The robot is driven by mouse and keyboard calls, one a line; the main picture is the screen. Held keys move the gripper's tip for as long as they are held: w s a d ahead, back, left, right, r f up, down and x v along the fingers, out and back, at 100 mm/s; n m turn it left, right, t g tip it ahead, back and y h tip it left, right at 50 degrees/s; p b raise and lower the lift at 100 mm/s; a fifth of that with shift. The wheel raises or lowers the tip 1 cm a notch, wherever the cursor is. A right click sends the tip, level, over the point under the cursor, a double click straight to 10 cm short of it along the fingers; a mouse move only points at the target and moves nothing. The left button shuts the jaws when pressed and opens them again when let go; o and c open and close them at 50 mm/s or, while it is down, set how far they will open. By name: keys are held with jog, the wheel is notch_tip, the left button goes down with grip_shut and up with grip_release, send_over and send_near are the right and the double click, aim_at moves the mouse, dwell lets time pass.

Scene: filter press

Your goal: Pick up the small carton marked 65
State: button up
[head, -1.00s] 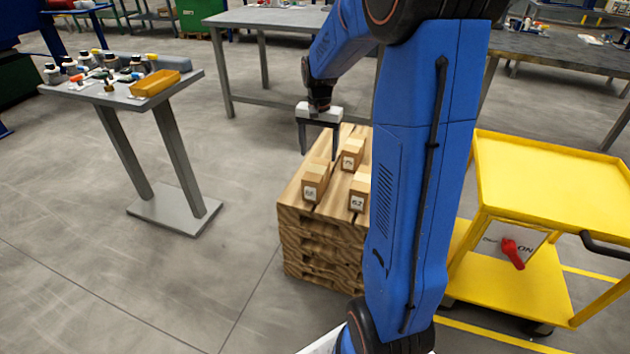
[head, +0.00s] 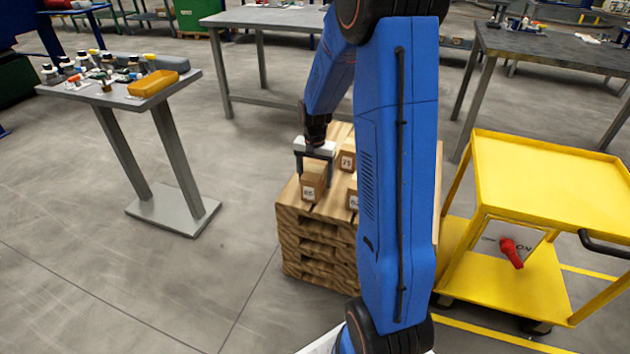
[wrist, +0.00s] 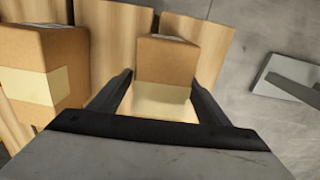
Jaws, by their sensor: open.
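The small carton (head: 313,184) is brown, with a white label that seems to read 65. It stands upright at the front left of the wooden pallet stack (head: 318,237). My gripper (head: 315,172) is open and right above or around its top, one finger toward each side. In the wrist view the carton (wrist: 166,62) appears between the two fingertips (wrist: 162,80), with a pale tape strip on its near face. A gap shows beside it, and I cannot tell whether the fingers touch it.
Other cartons stand close by: one marked 75 (head: 347,160) behind and one (head: 352,199) to the right, partly hidden by my arm. A larger-looking carton (wrist: 42,70) is at left in the wrist view. A yellow cart (head: 550,185) stands right, a small bench (head: 110,97) left.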

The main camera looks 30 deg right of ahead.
jog(key=shift+f, duration=0.3)
jog(key=shift+c, duration=0.3)
jog(key=c, duration=1.4)
jog(key=shift+c, duration=0.2)
jog(key=shift+r, duration=0.1)
